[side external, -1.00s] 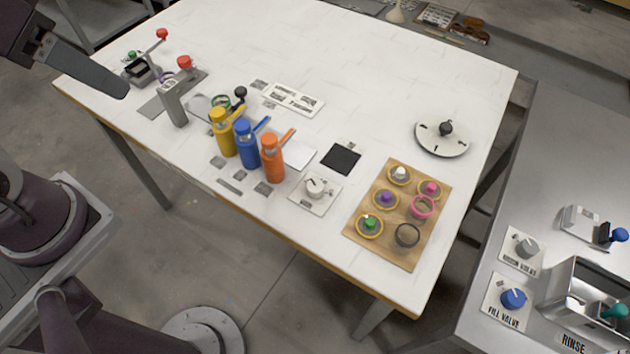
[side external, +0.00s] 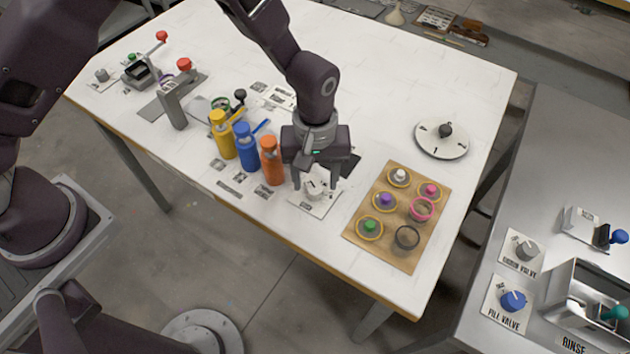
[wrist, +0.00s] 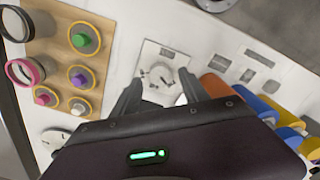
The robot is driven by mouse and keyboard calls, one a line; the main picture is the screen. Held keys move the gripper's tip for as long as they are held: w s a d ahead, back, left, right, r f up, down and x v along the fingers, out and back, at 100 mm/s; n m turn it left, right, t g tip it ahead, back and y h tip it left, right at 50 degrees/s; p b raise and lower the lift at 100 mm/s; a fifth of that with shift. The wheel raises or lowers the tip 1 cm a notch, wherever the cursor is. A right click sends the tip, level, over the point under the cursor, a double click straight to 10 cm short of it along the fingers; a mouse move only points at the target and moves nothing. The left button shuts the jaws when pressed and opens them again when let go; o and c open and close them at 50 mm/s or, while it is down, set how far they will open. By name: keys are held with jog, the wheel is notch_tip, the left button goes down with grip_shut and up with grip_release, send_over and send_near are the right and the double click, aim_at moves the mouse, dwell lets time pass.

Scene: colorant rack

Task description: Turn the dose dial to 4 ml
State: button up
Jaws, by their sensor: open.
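The dose dial (side external: 316,186) is a pale knob on a white square plate (side external: 316,206) at the front edge of the table. In the wrist view the dial (wrist: 160,76) shows between my fingers, with dark marks on its plate. The marks are too small to read, so I cannot tell the dial's setting. My gripper (side external: 314,186) points down over the dial, fingers open on either side of it. It also shows in the wrist view (wrist: 160,92). I cannot tell whether a finger touches the dial.
The orange bottle (side external: 271,162) stands close left of my gripper, with blue (side external: 246,150) and yellow (side external: 223,136) bottles beyond. A wooden board (side external: 377,238) with several ringed pots lies to the right. A round white dial (side external: 441,150) sits behind it.

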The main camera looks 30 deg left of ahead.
notch_tip(320, 180, down, 2)
jog(key=shift+f, duration=0.1)
jog(key=shift+c, duration=0.2)
grip_shut()
jog(key=m, duration=0.5)
jog(key=shift+m, duration=0.4)
jog(key=m, duration=0.6)
dwell(0.4)
